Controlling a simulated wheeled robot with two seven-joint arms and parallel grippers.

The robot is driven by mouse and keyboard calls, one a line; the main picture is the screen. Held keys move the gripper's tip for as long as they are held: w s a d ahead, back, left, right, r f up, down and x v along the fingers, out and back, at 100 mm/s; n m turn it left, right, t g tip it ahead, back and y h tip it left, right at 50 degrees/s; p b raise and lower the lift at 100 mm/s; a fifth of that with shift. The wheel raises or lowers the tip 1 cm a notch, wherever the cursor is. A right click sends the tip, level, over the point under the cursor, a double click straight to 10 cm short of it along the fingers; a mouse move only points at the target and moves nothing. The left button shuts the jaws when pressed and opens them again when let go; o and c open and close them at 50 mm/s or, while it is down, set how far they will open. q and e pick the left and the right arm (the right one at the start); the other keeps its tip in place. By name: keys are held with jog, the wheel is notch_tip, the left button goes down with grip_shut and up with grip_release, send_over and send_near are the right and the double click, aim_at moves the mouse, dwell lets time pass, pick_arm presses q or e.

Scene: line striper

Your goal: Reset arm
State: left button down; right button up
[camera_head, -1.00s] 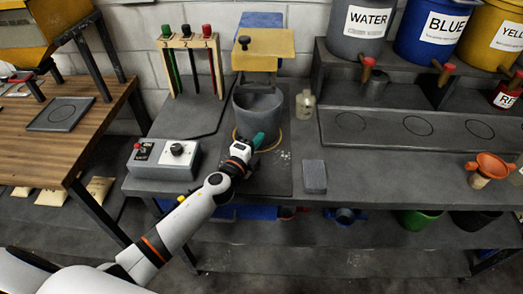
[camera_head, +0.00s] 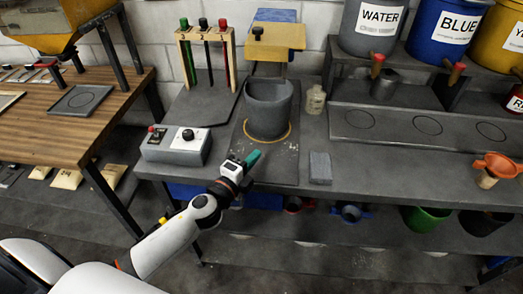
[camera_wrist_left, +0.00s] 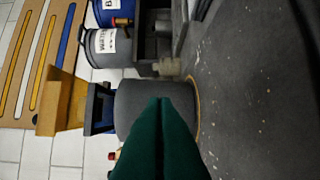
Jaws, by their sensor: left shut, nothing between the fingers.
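My left gripper (camera_head: 247,161) has green fingers and is shut and empty. In the head view it is above the front part of the dark board on the grey bench, in front of the grey bucket (camera_head: 268,108) and apart from it. In the left wrist view the closed green fingers (camera_wrist_left: 160,104) point toward the bucket (camera_wrist_left: 135,100) and cover part of it. My left arm reaches in from the lower left. My right gripper is not in view.
A control box (camera_head: 176,146) stands left of the bucket, behind it a wooden rack (camera_head: 206,36) of coloured-top tools. A small bottle (camera_head: 315,99), a grey block (camera_head: 320,168) and an orange funnel (camera_head: 497,165) are to the right. Labelled paint buckets (camera_head: 439,32) line the back shelf.

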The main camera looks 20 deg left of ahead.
pick_arm(q)
jog(key=shift+s, duration=0.55)
jog(key=shift+s+a, duration=0.1)
jog(key=shift+a, duration=0.05)
jog(key=shift+s+a+f+n+y, duration=0.1)
jog(key=shift+s+a+n+y, duration=0.15)
jog(key=shift+n+y, duration=0.4)
jog(key=s+a+f+n+g+y, duration=0.2)
jog(key=s+f+n+g+y, duration=0.4)
jog(key=s+n, duration=0.5)
jog(key=s+d+f+n+g+h, duration=0.2)
jog(key=s+d+n+g, duration=0.15)
jog(key=s, duration=0.35)
jog(key=s+d+f+n+g+h, duration=0.1)
jog(key=s+d+n+g+h, duration=0.1)
jog(key=s+g, duration=0.45)
notch_tip(320, 180, down, 26)
jog(key=s, duration=0.2)
jog(key=s+a+f, duration=0.3)
jog(key=s+f, duration=1.3)
jog(key=shift+s+a+f+g, duration=0.15)
jog(key=shift+s+g, duration=0.2)
jog(key=shift+g, duration=0.05)
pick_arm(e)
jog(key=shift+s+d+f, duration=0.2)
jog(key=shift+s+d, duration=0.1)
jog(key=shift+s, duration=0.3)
